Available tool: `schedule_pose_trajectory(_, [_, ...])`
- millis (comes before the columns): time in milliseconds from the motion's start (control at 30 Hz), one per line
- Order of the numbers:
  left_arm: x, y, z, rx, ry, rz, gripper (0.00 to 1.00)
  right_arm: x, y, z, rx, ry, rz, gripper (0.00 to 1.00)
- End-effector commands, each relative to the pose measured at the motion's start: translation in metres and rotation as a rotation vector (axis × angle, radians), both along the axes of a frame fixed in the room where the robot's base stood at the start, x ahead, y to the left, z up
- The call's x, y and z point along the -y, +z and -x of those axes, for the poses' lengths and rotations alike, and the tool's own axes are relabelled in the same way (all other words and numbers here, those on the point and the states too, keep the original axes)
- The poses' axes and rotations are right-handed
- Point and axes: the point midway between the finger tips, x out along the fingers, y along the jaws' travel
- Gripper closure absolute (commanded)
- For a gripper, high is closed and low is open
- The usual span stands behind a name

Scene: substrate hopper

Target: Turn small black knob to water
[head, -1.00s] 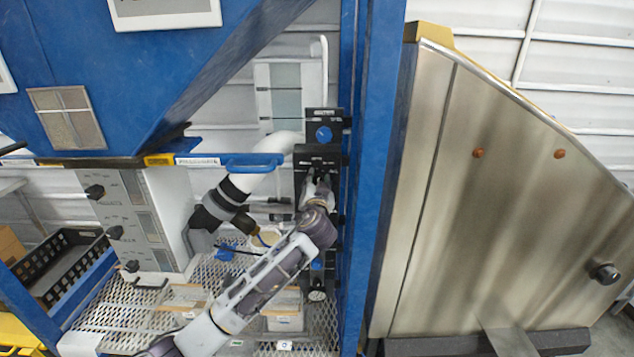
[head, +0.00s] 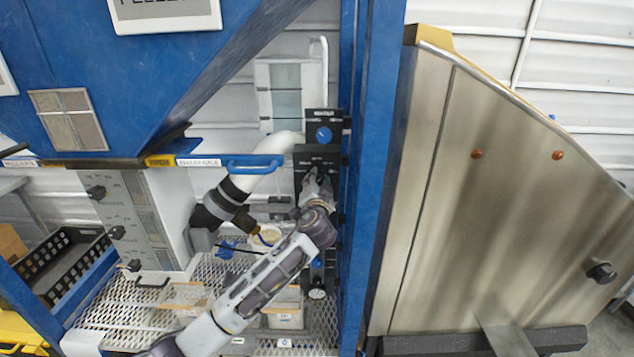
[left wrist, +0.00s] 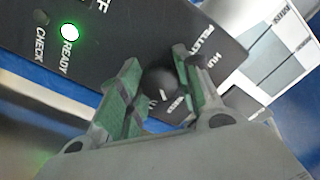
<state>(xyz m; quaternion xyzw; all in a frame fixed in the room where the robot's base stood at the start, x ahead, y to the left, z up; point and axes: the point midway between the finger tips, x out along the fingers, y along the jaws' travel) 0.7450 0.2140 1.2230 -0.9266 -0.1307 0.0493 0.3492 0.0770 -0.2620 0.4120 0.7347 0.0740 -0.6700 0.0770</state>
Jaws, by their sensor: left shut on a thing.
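The small black knob (left wrist: 158,84) sits on a black control panel (left wrist: 112,28) in the left wrist view. A short white pointer mark shows on its face. My left gripper (left wrist: 157,68) has its green-padded fingers on either side of the knob and is shut on it. In the head view my left gripper (head: 317,188) is at the black panel (head: 317,152) on the blue post and hides the knob. My right gripper is not in view.
A green lamp (left wrist: 68,32) glows beside "READY". A blue knob (head: 323,134) is on the panel above. The blue post (head: 372,200) stands right beside my gripper. A white pipe (head: 262,170) and grey cabinet (head: 150,215) are to the left, a steel hopper (head: 500,200) right.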

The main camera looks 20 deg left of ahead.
Motion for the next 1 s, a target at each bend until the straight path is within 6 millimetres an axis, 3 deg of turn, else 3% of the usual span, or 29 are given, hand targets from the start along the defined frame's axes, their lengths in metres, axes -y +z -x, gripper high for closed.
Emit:
schedule_pose_trajectory(67, [0.0,-0.002,0.0,-0.003,0.0,0.0,0.9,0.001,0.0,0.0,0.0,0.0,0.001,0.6])
schedule_pose_trajectory(100, [0.0,-0.002,0.0,-0.003,0.0,0.001,0.65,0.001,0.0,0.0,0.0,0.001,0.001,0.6])
schedule_pose_trajectory(267, [0.0,-0.002,0.0,-0.002,0.001,0.001,0.44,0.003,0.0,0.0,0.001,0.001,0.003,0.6])
schedule_pose_trajectory(733, [0.001,-0.001,0.003,0.0,-0.001,0.001,0.44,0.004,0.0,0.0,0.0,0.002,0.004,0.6])
schedule_pose_trajectory(1000, [0.006,-0.001,0.019,-0.001,-0.002,0.002,0.44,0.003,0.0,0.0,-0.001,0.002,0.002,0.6])
